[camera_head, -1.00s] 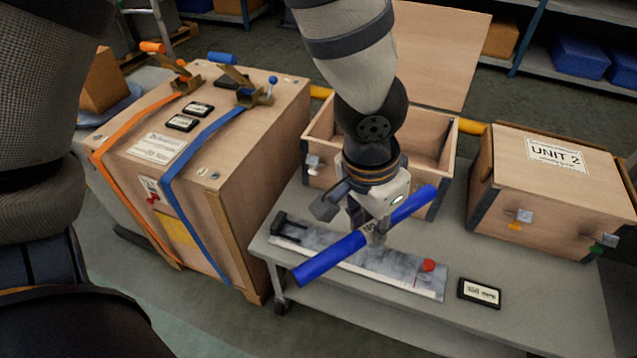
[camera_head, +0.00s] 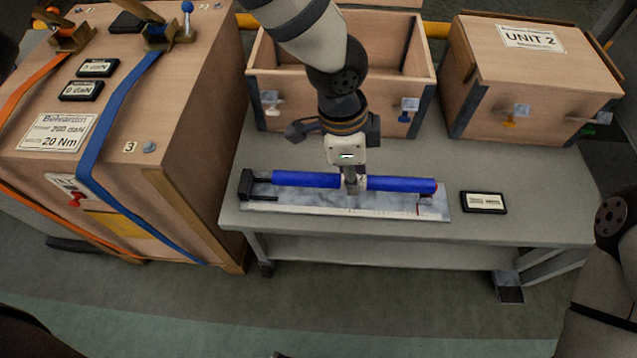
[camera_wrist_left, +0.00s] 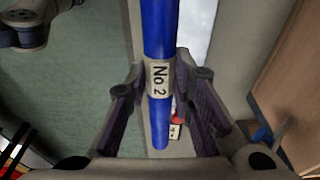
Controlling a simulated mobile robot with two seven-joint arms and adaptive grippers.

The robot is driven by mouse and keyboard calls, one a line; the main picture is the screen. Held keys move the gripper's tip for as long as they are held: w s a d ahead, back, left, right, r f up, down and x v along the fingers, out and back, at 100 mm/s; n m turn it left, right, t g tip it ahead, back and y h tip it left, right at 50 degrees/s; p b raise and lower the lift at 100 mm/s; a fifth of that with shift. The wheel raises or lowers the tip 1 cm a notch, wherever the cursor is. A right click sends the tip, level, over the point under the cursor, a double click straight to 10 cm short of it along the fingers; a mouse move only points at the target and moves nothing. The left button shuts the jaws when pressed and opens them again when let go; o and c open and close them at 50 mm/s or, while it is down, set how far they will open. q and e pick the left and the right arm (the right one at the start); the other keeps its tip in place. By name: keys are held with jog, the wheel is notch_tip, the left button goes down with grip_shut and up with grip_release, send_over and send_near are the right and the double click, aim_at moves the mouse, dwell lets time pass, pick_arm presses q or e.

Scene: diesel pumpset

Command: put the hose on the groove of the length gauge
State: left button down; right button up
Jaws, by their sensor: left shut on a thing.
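The blue hose (camera_head: 400,184) is held about its middle by my left gripper (camera_head: 352,184). In the left wrist view the hose (camera_wrist_left: 157,30) runs between the two fingers, with its "No 2" label there. The length gauge (camera_head: 300,200) is a long grey plate on the bench, with a black stop (camera_head: 247,184) at its left end and a red part at its right end, mostly hidden. The hose lies along the gauge, over its far side. I cannot tell whether it touches the groove or hovers above it. My right gripper is out of view.
A small black display (camera_head: 483,202) lies right of the gauge on the grey bench (camera_head: 540,200). An open wooden box (camera_head: 340,95) stands behind, with the closed UNIT 2 box (camera_head: 530,80) to its right. A large strapped crate (camera_head: 185,130) stands left.

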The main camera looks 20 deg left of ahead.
pick_arm(q)
send_over(323, 193)
jog(key=f, duration=0.6)
jog(key=shift+s+d+b, duration=0.15)
jog(key=shift+s+b, duration=0.1)
jog(key=shift+b, duration=0.15)
jog(key=shift+w+a+f+b, duration=0.1)
jog(key=shift+a+f+b, duration=0.1)
jog(key=shift+f, duration=0.85)
jog(key=shift+a+f+b, duration=0.15)
jog(key=shift+a+f, duration=0.05)
jog(key=shift+f, duration=0.8)
jog(key=c, duration=1.4)
grip_release()
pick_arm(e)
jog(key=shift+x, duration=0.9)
pick_arm(q)
jog(key=shift+r, duration=0.15)
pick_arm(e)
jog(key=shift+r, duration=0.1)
